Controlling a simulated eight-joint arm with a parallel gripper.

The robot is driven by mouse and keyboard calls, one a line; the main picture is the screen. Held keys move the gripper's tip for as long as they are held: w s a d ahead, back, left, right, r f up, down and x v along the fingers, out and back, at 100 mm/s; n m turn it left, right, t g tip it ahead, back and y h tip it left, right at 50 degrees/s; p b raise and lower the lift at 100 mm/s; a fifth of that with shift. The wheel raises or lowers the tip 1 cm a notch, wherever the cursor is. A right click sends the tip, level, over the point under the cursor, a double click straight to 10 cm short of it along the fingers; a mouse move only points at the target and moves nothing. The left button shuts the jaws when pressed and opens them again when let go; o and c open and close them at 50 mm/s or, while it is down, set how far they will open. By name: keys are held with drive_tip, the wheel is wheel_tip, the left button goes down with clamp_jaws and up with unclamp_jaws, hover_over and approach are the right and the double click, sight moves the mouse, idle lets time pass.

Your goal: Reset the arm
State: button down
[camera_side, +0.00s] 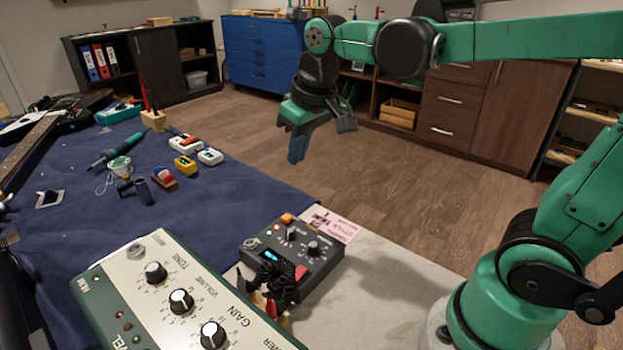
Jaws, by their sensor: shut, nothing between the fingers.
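My gripper (297,150) hangs in the air at the upper middle of the side view, pointing down, at the end of my green and black arm. Its fingers are shut with nothing between them. It is apart from everything and shows against the wooden floor, beyond the right edge of the blue-covered workbench. My arm reaches in from the right, with its upper link nearly level.
The blue cloth (90,215) holds a guitar (28,150), a soldering iron (115,150) and several small parts. A green amplifier panel (185,300) and a dark control box (292,255) are in front. Cabinets line the back wall; the floor (390,180) is clear.

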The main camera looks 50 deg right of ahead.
drive_tip(key=s+a+f+t, duration=0.1)
drive_tip(key=s+f+t, duration=0.2)
drive_tip(key=s, duration=0.2)
drive_tip(key=shift+s+a+f+t, duration=0.15)
drive_tip(key=shift+s+f+t, duration=0.15)
drive_tip(key=shift+s+f, duration=0.1)
idle(0.8)
